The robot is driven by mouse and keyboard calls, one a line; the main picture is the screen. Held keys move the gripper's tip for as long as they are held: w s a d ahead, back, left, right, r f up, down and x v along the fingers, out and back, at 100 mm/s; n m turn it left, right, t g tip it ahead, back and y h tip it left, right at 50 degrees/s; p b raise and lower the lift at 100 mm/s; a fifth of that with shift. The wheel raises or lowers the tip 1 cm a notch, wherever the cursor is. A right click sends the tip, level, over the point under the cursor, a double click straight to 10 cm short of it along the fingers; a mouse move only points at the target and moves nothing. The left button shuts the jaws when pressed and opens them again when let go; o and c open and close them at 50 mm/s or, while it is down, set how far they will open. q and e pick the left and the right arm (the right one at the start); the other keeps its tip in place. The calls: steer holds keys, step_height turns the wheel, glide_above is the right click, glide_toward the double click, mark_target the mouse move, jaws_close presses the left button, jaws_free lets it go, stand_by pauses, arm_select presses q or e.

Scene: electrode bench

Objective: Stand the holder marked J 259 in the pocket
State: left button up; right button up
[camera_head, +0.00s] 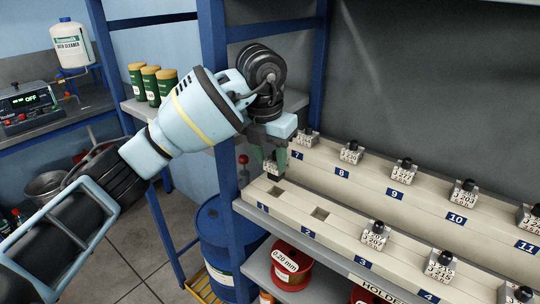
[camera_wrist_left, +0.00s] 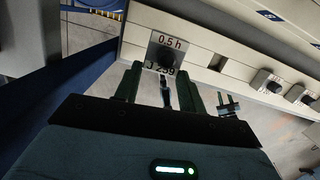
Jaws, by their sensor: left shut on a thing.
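A small white holder with a dark top (camera_head: 271,168) hangs in my left gripper (camera_head: 272,152). In the left wrist view the holder (camera_wrist_left: 167,43) shows the labels "0.5 h" and "J 259", the second partly covered. My left gripper (camera_wrist_left: 160,88) is shut on it. In the head view the holder is above and a little behind the open square pocket (camera_head: 275,191) over number 1, apart from it. A second empty pocket (camera_head: 320,213) is over number 2; an empty pocket (camera_wrist_left: 215,61) also shows in the left wrist view.
Other holders stand in the front row at 3 (camera_head: 375,236) and 4 (camera_head: 440,264). A back row, numbered 7 to 11, has several holders, including one at 8 (camera_head: 351,152). A blue post (camera_head: 222,120) rises close left of the rack.

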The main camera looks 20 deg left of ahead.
arm_select(q)
steer(key=shift+s+f, duration=0.1)
steer(key=shift+f, duration=1.5)
steer(key=shift+f, duration=1.6)
stand_by(0.5)
steer(key=o, duration=1.4)
